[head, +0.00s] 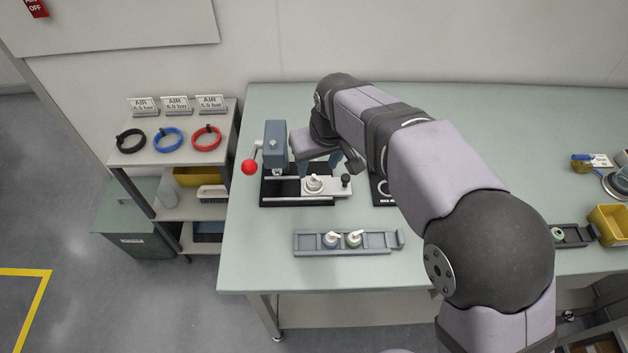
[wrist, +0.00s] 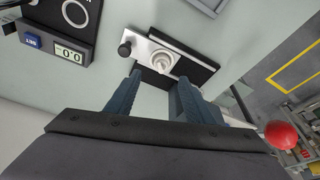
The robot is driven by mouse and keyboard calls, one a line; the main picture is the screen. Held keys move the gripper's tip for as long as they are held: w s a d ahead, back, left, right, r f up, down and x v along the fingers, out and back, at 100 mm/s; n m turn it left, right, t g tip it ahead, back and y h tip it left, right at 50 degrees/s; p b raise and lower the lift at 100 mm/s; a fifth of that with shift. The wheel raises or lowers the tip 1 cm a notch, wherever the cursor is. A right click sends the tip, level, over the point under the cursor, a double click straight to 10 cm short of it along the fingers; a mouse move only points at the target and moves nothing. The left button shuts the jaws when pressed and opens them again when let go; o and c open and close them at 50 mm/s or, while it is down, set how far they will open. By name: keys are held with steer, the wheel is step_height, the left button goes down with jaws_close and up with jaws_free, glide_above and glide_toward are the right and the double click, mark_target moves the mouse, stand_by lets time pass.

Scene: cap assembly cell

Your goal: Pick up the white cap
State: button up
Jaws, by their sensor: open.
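A white cap (head: 314,184) with a raised nozzle sits on the light sliding plate of the press fixture (head: 278,200). In the wrist view the cap (wrist: 160,61) lies just beyond the fingertips, between their lines. My gripper (head: 318,172) is above and behind the cap in the head view, under the end of my arm. Its two blue-grey fingers are apart and nothing shows between them in the wrist view (wrist: 154,82). The cap appears clear of both fingers, though the exact gap is hard to judge.
The press's red ball lever (head: 249,167) and a black knob (head: 346,181) flank the cap. A scale with a display (wrist: 70,48) stands close by. A grey tray (head: 375,248) holds two small white-topped pieces in front. The table's front left is clear.

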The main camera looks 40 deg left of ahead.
mark_target(314, 175)
steer(key=shift+p+x, duration=1.2)
steer(key=shift+x, duration=2)
steer(key=shift+s, duration=0.1)
steer(key=shift+c, duration=0.6)
steer(key=c, duration=0.7)
